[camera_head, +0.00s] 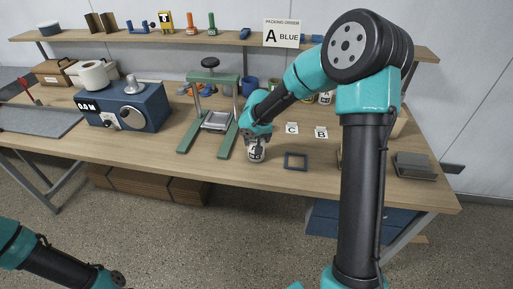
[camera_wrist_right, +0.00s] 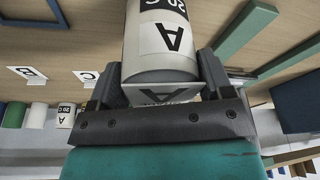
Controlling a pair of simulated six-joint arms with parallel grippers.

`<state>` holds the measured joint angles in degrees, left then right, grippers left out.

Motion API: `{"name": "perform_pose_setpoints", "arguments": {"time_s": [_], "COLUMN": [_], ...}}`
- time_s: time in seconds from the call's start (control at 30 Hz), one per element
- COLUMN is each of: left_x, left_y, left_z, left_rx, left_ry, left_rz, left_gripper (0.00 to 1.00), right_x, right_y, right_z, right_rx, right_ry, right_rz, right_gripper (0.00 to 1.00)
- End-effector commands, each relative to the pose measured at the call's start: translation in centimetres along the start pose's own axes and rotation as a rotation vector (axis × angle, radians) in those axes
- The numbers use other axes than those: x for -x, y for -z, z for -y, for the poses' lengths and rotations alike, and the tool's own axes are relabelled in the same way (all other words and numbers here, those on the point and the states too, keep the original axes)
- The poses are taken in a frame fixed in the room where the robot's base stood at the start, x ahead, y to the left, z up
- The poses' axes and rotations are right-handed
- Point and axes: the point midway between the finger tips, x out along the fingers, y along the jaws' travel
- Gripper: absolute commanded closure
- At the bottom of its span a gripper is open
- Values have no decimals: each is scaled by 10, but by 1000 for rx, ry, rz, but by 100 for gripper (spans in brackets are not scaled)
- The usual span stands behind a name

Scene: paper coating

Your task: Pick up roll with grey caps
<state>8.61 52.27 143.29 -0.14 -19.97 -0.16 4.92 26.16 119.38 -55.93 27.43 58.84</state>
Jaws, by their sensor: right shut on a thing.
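My right gripper (camera_head: 256,146) is over the table's front part. It is shut on a white roll (camera_wrist_right: 160,45) with black print, "20 C" and a large "A"; the roll also shows below the gripper in the head view (camera_head: 257,155). In the right wrist view the roll lies between the two dark fingers (camera_wrist_right: 160,85).
A dark square frame (camera_head: 296,161) lies right of the roll. Cards "C" (camera_head: 292,128) and "B" (camera_head: 321,133) stand behind it. A green stand (camera_head: 185,142) and a blue machine (camera_head: 128,108) are to the left. A sign (camera_head: 282,33) reads "A BLUE". Several other rolls (camera_wrist_right: 37,115) stand behind.

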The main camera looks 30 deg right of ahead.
Motion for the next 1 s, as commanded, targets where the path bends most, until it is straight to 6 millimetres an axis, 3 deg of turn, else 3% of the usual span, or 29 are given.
{"name": "perform_pose_setpoints", "arguments": {"time_s": [0.43, 0.83, 1.0], "left_x": [0, 0, 0], "left_y": [0, 0, 0], "left_z": [0, 0, 0], "left_rx": [0, 0, 0], "left_ry": [0, 0, 0], "left_rz": [0, 0, 0], "left_gripper": [57, 57, 57], "right_x": [4, 36, 41], "right_y": [2, 10, -8], "right_z": [0, 0, 4], "right_rx": [-1, -1, 2], "right_ry": [0, 0, -1], "right_rz": [-2, -3, 0], "right_gripper": [90, 90, 90]}}
